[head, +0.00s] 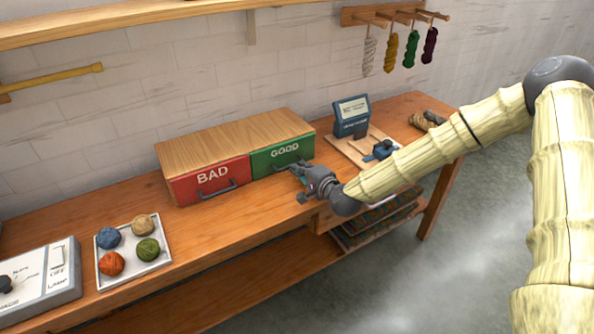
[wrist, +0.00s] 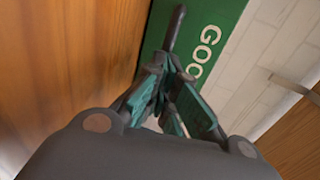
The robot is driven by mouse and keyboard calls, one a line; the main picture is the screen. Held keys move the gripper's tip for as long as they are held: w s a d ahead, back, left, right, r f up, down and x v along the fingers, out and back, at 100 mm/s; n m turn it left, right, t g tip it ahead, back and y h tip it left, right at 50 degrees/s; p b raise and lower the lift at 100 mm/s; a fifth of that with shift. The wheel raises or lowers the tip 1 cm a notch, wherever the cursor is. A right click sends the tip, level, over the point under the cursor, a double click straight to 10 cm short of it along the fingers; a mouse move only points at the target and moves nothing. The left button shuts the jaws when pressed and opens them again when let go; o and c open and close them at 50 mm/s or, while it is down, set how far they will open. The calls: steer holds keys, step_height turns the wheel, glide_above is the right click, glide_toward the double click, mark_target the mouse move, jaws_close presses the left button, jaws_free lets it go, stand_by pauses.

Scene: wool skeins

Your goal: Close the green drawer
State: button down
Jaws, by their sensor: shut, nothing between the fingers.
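The green drawer (head: 282,154), marked GOOD, is the right front of a wooden box on the workbench. Its front looks about level with the red drawer beside it, with no clear gap showing. Its dark handle (head: 290,164) is partly covered by my gripper. My gripper (head: 298,170) is shut and empty, right in front of the green drawer near the handle's right part. In the wrist view the shut fingers (wrist: 172,72) point at the green front (wrist: 222,22) and the dark handle (wrist: 174,28). I cannot tell whether they touch.
The red drawer (head: 208,180), marked BAD, looks shut. A blue scale-like device (head: 351,115) stands on a board to the right. The bench front between is clear.

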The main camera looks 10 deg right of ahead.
steer(key=shift+s+a, duration=0.1)
steer(key=shift+s, duration=0.15)
steer(key=b+v, duration=0.1)
steer(key=v, duration=1.2)
steer(key=shift+s+d, duration=0.25)
steer(key=shift+d, duration=0.1)
steer(key=s+a+f+n+g+p, duration=0.1)
steer(key=s+a+f+n+g, duration=0.25)
steer(key=s+f, duration=0.55)
steer(key=s+a+f+n+g, duration=0.35)
steer(key=s+f, duration=0.25)
steer(key=f, duration=0.5)
steer(key=s+d+f+n+g+h, duration=0.1)
steer(key=s+d+f+n+g, duration=0.1)
steer(key=s, duration=0.6)
steer(key=s+d+f+n+g+h+p, duration=0.1)
steer(key=s+d+f+n+g+h, duration=0.1)
steer(key=s+f, duration=0.3)
steer(key=s+d+f+n+g+h, duration=0.1)
steer(key=s+d+f+n+g, duration=0.1)
steer(key=s, duration=0.9)
steer(key=shift+s+d+f+n+g+h+p, duration=0.15)
steer(key=shift+d+f+n+g+h+p, duration=0.25)
steer(key=shift+f+g, duration=0.5)
steer(key=shift+d, duration=0.1)
